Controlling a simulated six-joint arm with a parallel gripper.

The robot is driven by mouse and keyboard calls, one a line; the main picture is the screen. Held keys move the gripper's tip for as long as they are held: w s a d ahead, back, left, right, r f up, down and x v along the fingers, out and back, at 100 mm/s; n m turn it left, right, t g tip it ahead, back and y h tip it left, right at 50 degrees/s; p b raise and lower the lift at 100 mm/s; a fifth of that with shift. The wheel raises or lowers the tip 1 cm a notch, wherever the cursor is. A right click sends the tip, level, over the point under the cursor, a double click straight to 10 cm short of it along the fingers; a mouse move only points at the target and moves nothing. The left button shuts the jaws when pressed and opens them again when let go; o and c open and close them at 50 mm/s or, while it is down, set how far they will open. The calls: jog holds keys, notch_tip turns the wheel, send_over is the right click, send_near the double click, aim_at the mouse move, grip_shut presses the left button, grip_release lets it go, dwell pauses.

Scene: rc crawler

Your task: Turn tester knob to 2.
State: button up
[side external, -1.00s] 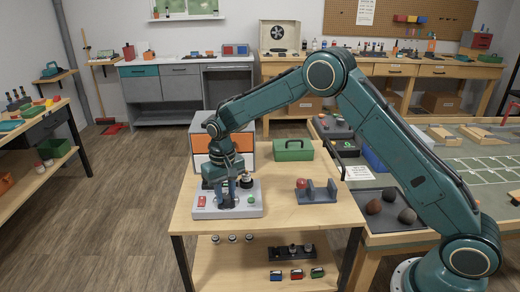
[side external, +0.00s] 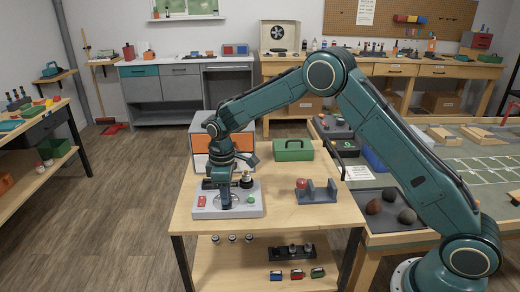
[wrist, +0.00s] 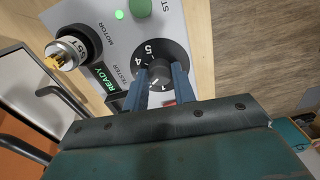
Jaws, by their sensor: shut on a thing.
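The tester (side external: 227,212) is a light grey box on the wooden table, with a red part at its left and a green button (side external: 251,200) at its right. My gripper (side external: 226,204) points down over its middle. In the wrist view, the tester knob (wrist: 160,72) is a dark round cap on a black dial (wrist: 165,53). My two blue fingers (wrist: 160,85) are shut on it from both sides. White digits 5 and 4 show beyond the fingers, and a 1 shows near my gripper body. A white mark shows between the fingers; its exact setting is unclear, and part of the dial is hidden.
A motor (wrist: 68,50) with a yellow tip stands in the socket labelled MOTOR, beside a lit green READY display (wrist: 103,78). On the table are a green toolbox (side external: 293,150), a grey holder (side external: 318,193) with a red item and a drawer unit. The table's front right is clear.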

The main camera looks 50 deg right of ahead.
jog(key=shift+n, duration=0.9)
jog(key=o, duration=1)
jog(key=shift+r, duration=0.15)
notch_tip(320, 180, up, 14)
jog(key=shift+f, duration=0.2)
